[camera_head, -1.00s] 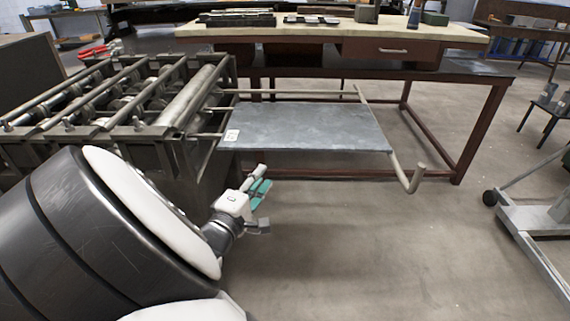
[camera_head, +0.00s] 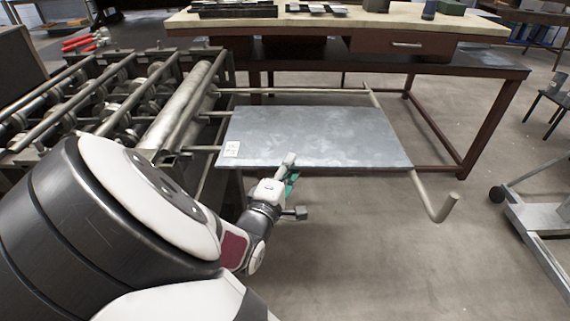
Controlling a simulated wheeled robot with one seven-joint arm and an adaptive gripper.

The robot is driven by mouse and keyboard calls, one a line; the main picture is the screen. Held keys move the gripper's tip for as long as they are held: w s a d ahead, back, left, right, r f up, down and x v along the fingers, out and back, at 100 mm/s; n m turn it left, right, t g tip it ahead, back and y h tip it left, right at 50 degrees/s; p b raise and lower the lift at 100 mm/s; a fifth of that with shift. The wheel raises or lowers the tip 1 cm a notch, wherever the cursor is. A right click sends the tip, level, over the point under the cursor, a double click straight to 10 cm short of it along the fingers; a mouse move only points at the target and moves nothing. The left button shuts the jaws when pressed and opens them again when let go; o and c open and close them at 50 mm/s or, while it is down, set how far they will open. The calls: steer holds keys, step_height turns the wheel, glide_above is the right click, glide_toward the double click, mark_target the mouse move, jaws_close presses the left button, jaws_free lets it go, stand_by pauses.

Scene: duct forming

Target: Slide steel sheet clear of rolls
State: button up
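The steel sheet (camera_head: 315,136) is a flat grey plate with a small white label at its near left corner. It lies flat on the outfeed support bars, to the right of the roll machine. A narrow gap shows between its left edge and the nearest roll (camera_head: 187,104). My gripper (camera_head: 290,184) is at the sheet's near edge, right of the label, with one finger overlapping the edge in the picture. The fingers look spread apart, with teal pads showing. I cannot tell whether it touches the sheet.
The roll forming machine (camera_head: 120,98) stands at the left. A support bar with an upturned end (camera_head: 440,207) sticks out at the right. A workbench (camera_head: 345,33) stands behind. A wheeled stand (camera_head: 540,213) is at the far right. The floor in front is clear.

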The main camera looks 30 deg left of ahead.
steer(key=shift+w, duration=0.3)
steer(key=shift+c, duration=0.2)
jaws_close()
